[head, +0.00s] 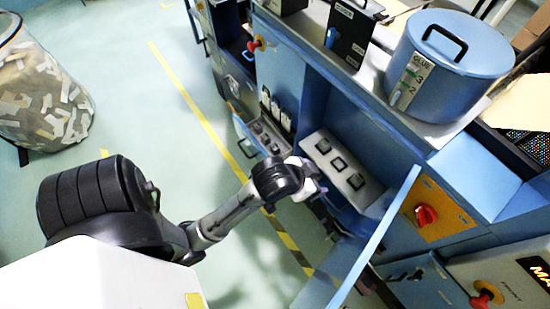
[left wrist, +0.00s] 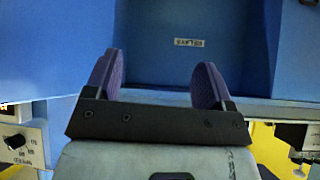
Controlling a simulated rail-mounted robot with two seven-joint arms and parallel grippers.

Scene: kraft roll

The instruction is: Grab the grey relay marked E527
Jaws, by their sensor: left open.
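No marking E527 can be read in either view. Small grey pieces (head: 275,108) sit in a row on the blue cabinet front in the head view; I cannot tell whether they are relays. A light grey panel (head: 322,143) with several black square parts lies in an open cabinet bay. My left gripper (head: 316,187) is at the front edge of this panel, partly hidden by its own wrist. In the left wrist view the left gripper (left wrist: 157,82) is open, with nothing between its purple-padded fingers. It faces a blue recess with a small label (left wrist: 189,42), too blurred to read. My right gripper is not seen.
A blue open door (head: 375,240) stands right of my left gripper. A red rotary switch (head: 425,214) is on a yellow plate beyond it. A blue glue pot (head: 450,60) stands on the cabinet top. An open drawer (head: 262,138) juts out left.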

